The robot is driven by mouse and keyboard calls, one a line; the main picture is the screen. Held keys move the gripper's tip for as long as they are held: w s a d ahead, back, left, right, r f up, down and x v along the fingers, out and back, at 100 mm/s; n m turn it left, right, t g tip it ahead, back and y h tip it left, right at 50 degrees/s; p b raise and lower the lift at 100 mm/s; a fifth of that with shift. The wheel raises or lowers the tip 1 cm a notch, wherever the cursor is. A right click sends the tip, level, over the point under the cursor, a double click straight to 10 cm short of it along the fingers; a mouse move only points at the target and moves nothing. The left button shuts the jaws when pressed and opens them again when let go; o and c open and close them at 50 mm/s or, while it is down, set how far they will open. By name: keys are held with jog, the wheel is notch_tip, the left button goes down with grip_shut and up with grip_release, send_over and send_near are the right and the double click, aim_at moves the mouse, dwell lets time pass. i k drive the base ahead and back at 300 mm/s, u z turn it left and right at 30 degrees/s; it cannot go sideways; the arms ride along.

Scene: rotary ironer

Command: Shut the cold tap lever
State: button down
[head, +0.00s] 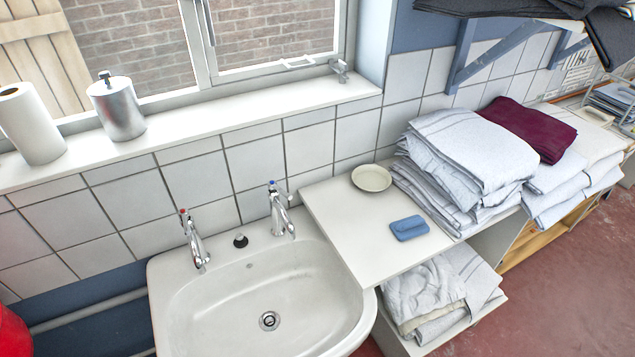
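The cold tap (282,212) is chrome with a blue mark on top. It stands on the right of the sink's back edge, close to the white shelf. Its small lever (274,188) is at the top; I cannot tell its exact angle. I see no clear water stream under its spout. The hot tap (194,243), with a red mark, stands to its left. Both taps belong to the white sink (185,297), which has a round drain (269,320). My gripper is not in view.
A black plug (240,240) sits between the taps. To the right, a white shelf (335,228) holds a dish (371,178), a blue sponge or soap (409,228) and folded linen (470,150). The window sill (230,118) runs above the tiles. The space over the basin is clear.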

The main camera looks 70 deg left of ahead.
aim_at(272, 185)
jog(key=z, duration=0.1)
jog(key=i, duration=1.6)
jog(key=z, duration=0.1)
jog(key=k, duration=0.2)
jog(key=u, duration=2.9)
